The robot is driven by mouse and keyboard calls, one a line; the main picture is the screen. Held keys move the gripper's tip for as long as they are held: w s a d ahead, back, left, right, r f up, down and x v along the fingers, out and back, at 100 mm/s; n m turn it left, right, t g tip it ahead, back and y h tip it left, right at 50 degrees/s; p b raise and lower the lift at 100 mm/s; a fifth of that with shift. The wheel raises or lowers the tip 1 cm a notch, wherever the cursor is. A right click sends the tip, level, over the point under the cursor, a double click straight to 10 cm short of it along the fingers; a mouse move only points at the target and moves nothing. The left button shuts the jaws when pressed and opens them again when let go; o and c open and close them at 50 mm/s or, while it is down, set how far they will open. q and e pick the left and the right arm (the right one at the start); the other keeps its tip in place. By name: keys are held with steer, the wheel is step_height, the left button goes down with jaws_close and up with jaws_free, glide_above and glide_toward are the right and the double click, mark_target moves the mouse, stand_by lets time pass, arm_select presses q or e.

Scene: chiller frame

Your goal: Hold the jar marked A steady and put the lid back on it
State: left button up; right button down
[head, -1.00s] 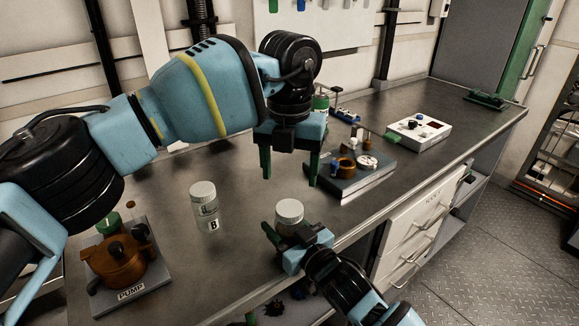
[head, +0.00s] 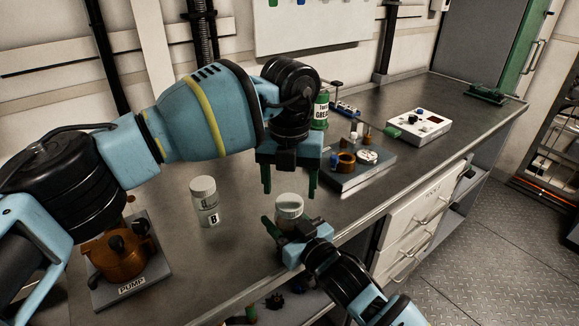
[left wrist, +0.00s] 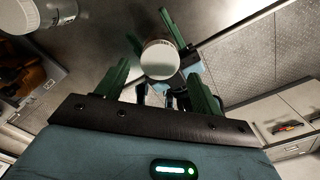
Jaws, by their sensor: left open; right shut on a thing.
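A clear jar with a white lid (head: 290,203) on top stands near the bench's front edge; its letter is hidden, and I cannot tell whether the lid is seated. My right gripper (head: 284,226) is shut on this jar from the front. My left gripper (head: 289,192) is open and empty, pointing down just above and behind the lid in the head view. In the left wrist view the lid (left wrist: 160,60) shows as a white disc beyond and between the open fingers. A second white-lidded jar (head: 206,203), marked B, stands to the left.
A brown pump (head: 122,255) on a grey plate stands at the left. A grey plate with small parts (head: 352,172), a green-labelled grease container (head: 320,112) and a white box (head: 420,126) stand to the right. Bench between the jars is clear.

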mark_target(289, 201)
arm_select(q)
steer(key=shift+f, duration=1.65)
steer(key=shift+c, duration=0.4)
steer(key=c, duration=0.9)
steer(key=m, duration=0.4)
steer(key=shift+m, duration=0.3)
steer(key=m, duration=0.3)
steer(key=shift+m, duration=0.4)
steer(key=o, duration=1.1)
step_height(289, 201, up, 12)
steer(key=shift+r, duration=0.1)
